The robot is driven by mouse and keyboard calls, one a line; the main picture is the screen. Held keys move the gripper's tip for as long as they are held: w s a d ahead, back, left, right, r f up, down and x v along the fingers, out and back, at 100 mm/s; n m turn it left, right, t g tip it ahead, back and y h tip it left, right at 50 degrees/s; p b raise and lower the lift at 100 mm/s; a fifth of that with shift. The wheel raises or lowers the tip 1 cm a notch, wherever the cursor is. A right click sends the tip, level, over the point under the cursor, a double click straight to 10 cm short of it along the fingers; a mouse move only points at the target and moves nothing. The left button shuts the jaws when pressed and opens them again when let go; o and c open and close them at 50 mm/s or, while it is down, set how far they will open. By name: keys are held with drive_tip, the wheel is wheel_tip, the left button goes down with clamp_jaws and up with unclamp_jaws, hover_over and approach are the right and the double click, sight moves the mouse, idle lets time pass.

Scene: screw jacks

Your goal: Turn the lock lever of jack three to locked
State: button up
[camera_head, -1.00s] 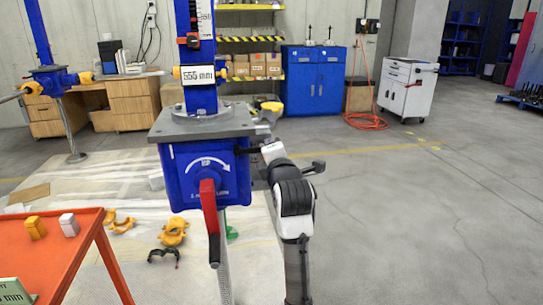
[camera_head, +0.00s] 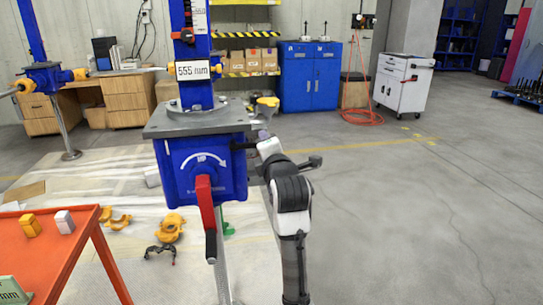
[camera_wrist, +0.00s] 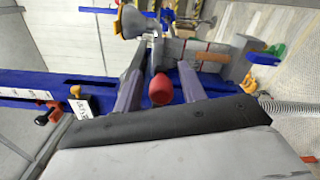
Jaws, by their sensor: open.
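The near jack has a blue gearbox (camera_head: 205,170) under a grey plate (camera_head: 195,120), with a red crank (camera_head: 207,215) on its front. A label on its column reads about 555 mm. I see no legible jack number. My gripper (camera_head: 262,135) is at the right side of this gearbox, its fingertips small and partly unclear there. In the wrist view my gripper (camera_wrist: 160,80) is open, with one finger on each side of a red knob (camera_wrist: 160,90), which looks like a lever's end. There are visible gaps at the knob. The lever's shaft is mostly hidden.
A yellow-topped grey cup-like part (camera_head: 265,105) stands close above my gripper; it also shows in the wrist view (camera_wrist: 132,20). An orange table (camera_head: 60,255) is at lower left. Yellow parts (camera_head: 168,228) lie on the floor sheet. Open floor is at right.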

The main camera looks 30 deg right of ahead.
drive_tip(key=b+v, duration=0.1)
drive_tip(key=v, duration=1.2)
drive_tip(key=shift+s+b, duration=0.2)
drive_tip(key=shift+b, duration=0.2)
